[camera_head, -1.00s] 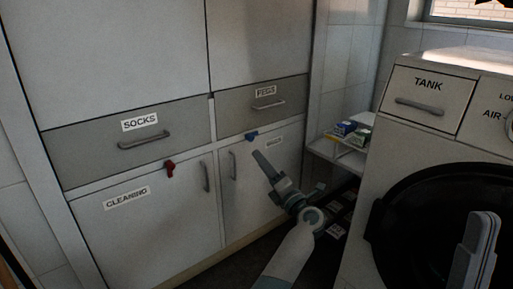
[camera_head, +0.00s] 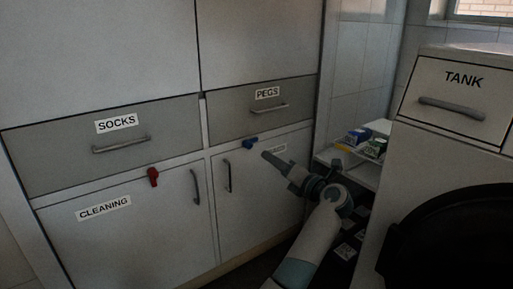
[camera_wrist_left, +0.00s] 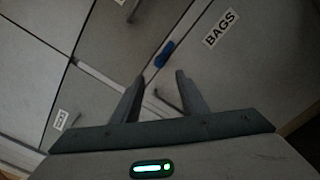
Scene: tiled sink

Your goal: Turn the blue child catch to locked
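The blue catch (camera_head: 250,143) sits on the frame strip above the lower right door, under the PEGS drawer. It also shows in the left wrist view (camera_wrist_left: 164,53), just beyond the fingertips. My left gripper (camera_head: 266,155) is in front of that door, slightly right of and below the catch. Its two fingers (camera_wrist_left: 160,76) are apart with nothing between them, and they appear clear of the catch. The catch's markings are too small to read. My right gripper is out of view.
A red catch (camera_head: 153,177) sits above the CLEANING door (camera_head: 120,235). The PEGS drawer handle (camera_head: 269,108) and door handle (camera_head: 227,176) stick out nearby. A shelf with small boxes (camera_head: 357,136) and the TANK appliance (camera_head: 455,95) are on the right. The BAGS label (camera_wrist_left: 220,28) is beside the blue catch.

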